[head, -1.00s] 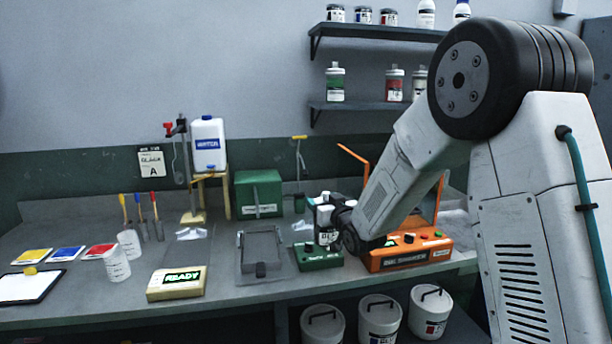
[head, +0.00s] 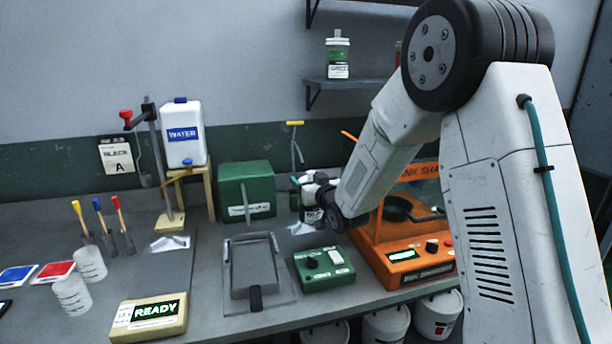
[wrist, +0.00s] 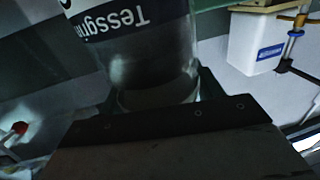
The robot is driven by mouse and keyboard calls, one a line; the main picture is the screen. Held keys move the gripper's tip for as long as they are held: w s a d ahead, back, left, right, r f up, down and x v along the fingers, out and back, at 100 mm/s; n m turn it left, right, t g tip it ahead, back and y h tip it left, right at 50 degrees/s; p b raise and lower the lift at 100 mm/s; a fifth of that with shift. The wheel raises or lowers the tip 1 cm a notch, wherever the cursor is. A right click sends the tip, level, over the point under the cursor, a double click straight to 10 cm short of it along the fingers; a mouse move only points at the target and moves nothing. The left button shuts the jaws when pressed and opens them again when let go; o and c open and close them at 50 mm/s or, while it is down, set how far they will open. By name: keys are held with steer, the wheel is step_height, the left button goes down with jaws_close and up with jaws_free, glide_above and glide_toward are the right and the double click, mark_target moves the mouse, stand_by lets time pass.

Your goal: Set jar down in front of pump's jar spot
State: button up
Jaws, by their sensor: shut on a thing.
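My gripper (head: 322,190) is shut on a jar (head: 311,215) at the back of the bench, beyond the small green control box. In the wrist view the clear glass jar (wrist: 150,72) has a dark label with white lettering, shown upside down, and sits against the dark gripper (wrist: 165,120). What looks like the pump has a yellow T-handle (head: 295,124) on a thin rod. Its lower part is largely hidden behind my gripper and the jar. I cannot tell whether the jar's bottom touches the bench.
The green control box (head: 324,271) stands in front of the jar. The orange ink shaker (head: 415,265) is close on the right. A green box (head: 246,190) and a grey tray (head: 230,268) are on the left. A shelf (head: 357,84) hangs above.

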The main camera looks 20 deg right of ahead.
steer(key=shift+f, duration=3.15)
steer(key=shift+s+f, duration=0.15)
steer(key=shift+f, duration=0.1)
